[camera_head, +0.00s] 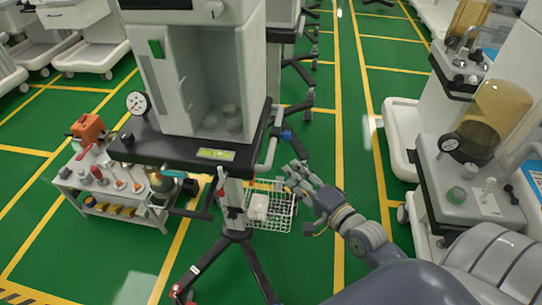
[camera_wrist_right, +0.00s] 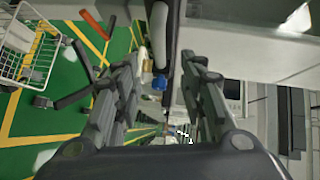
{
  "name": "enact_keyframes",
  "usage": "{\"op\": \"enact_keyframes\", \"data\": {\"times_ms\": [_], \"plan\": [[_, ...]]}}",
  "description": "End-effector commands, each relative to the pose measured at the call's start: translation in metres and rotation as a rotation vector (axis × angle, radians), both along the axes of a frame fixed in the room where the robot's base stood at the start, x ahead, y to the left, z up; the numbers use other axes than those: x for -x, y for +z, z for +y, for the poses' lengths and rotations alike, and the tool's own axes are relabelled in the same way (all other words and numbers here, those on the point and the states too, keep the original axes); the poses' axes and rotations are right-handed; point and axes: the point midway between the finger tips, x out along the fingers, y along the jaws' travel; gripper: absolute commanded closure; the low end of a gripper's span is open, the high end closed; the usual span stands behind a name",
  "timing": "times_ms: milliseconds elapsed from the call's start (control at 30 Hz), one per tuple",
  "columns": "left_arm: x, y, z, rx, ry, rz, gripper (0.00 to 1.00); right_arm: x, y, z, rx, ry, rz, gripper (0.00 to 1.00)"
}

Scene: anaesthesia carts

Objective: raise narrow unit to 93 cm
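The narrow unit (camera_head: 205,75) is a pale grey cabinet on a dark shelf (camera_head: 165,146), carried by a column on a dark star base (camera_head: 238,237). A lit yellow-green label (camera_head: 215,154) is on the shelf's front edge. A grey rail with a blue part (camera_head: 287,135) is at the shelf's right side. My right gripper (camera_head: 297,174) is just below and right of that blue part, seemingly apart from it. In the right wrist view its fingers (camera_wrist_right: 163,95) are spread and empty, with the blue part (camera_wrist_right: 159,83) beyond them. My left gripper is not in view.
A white wire basket (camera_head: 272,208) hangs behind the column. A low trolley with tools and bottles (camera_head: 110,190) stands at the left. Carts with amber domes (camera_head: 494,118) line the right side. Green floor with yellow lines (camera_head: 350,100) is free between.

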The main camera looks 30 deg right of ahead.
Motion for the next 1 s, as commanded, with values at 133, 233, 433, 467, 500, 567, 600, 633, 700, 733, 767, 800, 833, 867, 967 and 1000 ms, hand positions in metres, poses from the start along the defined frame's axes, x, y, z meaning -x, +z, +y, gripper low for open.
{"op": "enact_keyframes", "data": {"times_ms": [133,233,433,467,500,567,600,633,700,733,767,800,833,867,967,1000], "plan": [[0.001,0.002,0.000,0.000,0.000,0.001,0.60,-0.017,-0.002,0.002,-0.001,-0.001,-0.001,0.62],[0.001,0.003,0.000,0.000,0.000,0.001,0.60,-0.034,-0.004,0.004,0.001,-0.002,-0.002,0.62],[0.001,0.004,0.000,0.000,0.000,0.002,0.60,-0.068,-0.009,0.009,0.002,-0.001,-0.001,0.62],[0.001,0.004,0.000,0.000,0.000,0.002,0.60,-0.073,-0.010,0.009,0.002,-0.001,0.000,0.62],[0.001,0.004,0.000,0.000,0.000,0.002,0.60,-0.078,-0.010,0.010,0.003,-0.001,-0.001,0.62],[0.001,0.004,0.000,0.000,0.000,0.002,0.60,-0.086,-0.012,0.011,0.002,-0.001,0.000,0.62],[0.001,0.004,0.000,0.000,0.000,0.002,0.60,-0.090,-0.013,0.012,0.002,-0.001,0.001,0.62],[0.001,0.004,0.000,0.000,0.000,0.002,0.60,-0.093,-0.013,0.012,0.002,-0.001,0.001,0.62],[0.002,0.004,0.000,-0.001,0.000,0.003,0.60,-0.097,-0.014,0.013,0.002,-0.001,0.001,0.62],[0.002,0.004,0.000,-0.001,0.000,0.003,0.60,-0.099,-0.015,0.013,0.002,-0.001,0.001,0.62],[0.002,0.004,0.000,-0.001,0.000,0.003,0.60,-0.100,-0.015,0.013,0.002,-0.001,0.002,0.62],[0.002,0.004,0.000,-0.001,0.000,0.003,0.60,-0.102,-0.015,0.013,0.002,0.000,0.002,0.62],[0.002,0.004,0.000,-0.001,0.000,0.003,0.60,-0.102,-0.015,0.013,0.002,0.000,0.002,0.62],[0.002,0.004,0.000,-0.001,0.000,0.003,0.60,-0.102,-0.015,0.014,0.002,0.000,0.002,0.62],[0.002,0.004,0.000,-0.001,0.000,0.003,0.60,-0.103,-0.016,0.014,0.003,0.000,0.002,0.62],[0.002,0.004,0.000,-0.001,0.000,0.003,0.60,-0.103,-0.016,0.014,0.003,0.000,0.002,0.62]]}}
